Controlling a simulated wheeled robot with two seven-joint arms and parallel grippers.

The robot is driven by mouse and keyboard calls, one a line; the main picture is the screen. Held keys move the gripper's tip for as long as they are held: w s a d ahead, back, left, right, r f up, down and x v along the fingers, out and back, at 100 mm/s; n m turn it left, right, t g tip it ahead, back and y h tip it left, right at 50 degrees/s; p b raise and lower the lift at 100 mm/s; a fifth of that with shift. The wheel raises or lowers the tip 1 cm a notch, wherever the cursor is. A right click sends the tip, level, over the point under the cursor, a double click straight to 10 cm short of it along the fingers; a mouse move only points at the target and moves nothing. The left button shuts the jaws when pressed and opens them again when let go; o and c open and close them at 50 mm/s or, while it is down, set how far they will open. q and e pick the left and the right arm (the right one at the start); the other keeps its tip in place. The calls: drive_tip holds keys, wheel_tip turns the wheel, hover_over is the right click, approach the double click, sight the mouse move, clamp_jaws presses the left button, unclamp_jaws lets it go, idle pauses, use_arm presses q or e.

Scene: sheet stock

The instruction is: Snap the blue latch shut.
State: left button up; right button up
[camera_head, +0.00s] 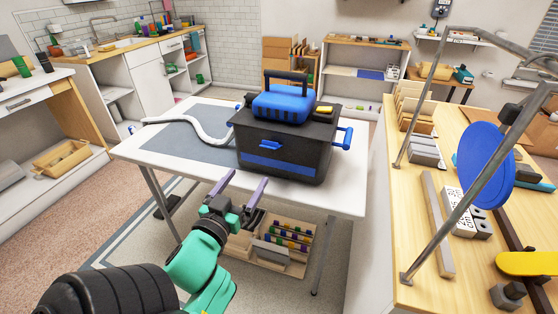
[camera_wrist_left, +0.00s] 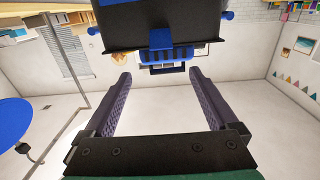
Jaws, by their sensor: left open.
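The blue latch (camera_head: 270,146) is on the front face of a black box (camera_head: 300,150) on the white table, above the box's blue stripe. It seems to stand out from the face, but I cannot tell its exact angle. In the left wrist view, which shows the box upside down, the latch (camera_wrist_left: 161,38) lies ahead of the gap between the fingers. My left gripper (camera_head: 246,180) is open and empty, in front of the box and apart from it; its purple fingers also show in the wrist view (camera_wrist_left: 160,76). My right gripper is not in view.
A blue ribbed unit (camera_head: 283,105) with a dark handle sits on top of the box. A blue side handle (camera_head: 344,138) juts out right. A pale hose (camera_head: 190,122) lies on the grey mat at left. A wooden bench (camera_head: 390,200) with a metal frame stands at right.

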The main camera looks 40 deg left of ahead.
sight(272, 143)
use_arm(q)
drive_tip(key=b+x, duration=0.4)
drive_tip(key=x, duration=0.9)
drive_tip(key=shift+w+a+f, duration=0.2)
drive_tip(key=shift+w, duration=0.1)
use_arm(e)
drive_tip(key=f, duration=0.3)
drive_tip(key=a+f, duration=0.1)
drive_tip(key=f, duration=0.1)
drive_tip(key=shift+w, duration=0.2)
